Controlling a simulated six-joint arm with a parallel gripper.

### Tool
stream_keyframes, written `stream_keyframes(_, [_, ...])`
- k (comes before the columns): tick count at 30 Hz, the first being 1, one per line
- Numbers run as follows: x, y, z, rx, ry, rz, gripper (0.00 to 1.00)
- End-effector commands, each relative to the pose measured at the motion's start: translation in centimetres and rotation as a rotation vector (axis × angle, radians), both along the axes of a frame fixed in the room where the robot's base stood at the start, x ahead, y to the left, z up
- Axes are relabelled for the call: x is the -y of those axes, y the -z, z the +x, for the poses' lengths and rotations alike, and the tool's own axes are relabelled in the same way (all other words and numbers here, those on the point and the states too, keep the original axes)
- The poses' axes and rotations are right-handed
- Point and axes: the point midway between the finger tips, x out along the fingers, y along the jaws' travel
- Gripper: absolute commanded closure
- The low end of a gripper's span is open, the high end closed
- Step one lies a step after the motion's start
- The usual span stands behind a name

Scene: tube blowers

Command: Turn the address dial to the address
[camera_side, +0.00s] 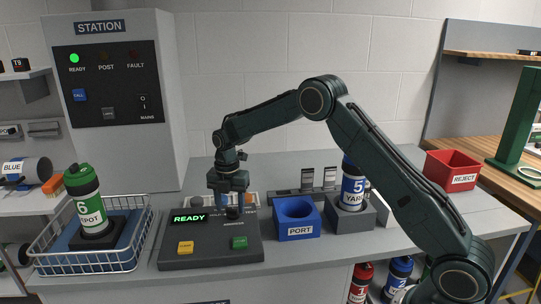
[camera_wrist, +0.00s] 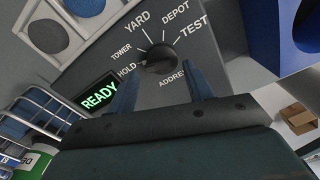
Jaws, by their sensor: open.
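The address dial (camera_wrist: 157,58) is a dark round knob on the grey console (camera_side: 170,258). In the wrist view the labels HOLD, TOWER, YARD, DEPOT and TEST fan around it, with ADDRESS printed below. I cannot tell for sure which label its pointer faces. My gripper (camera_wrist: 160,85) is open, its two blue fingers apart on either side below the dial in the picture. In the side view my gripper (camera_side: 232,205) points down over the console and largely hides the dial. The console display (camera_side: 189,217) reads READY in green.
A blue PORT block (camera_side: 294,232) stands right of the console, and a blue carrier marked 5 YARD (camera_side: 352,190) sits beyond it. A wire basket (camera_side: 90,262) holding a green DEPOT carrier (camera_side: 88,205) is at left. A red REJECT bin (camera_side: 452,170) stands at far right.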

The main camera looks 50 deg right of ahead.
Motion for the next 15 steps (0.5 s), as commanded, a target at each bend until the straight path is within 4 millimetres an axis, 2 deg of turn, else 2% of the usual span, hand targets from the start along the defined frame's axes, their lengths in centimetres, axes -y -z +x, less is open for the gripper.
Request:
stream_keyframes(4, [0.00,0.69,-0.01,0.000,0.000,0.000,0.49])
stream_keyframes(13, [0.00,0.80,-0.01,0.000,0.000,0.000,0.49])
stream_keyframes(15, [0.00,0.80,0.00,0.000,0.000,0.000,0.62])
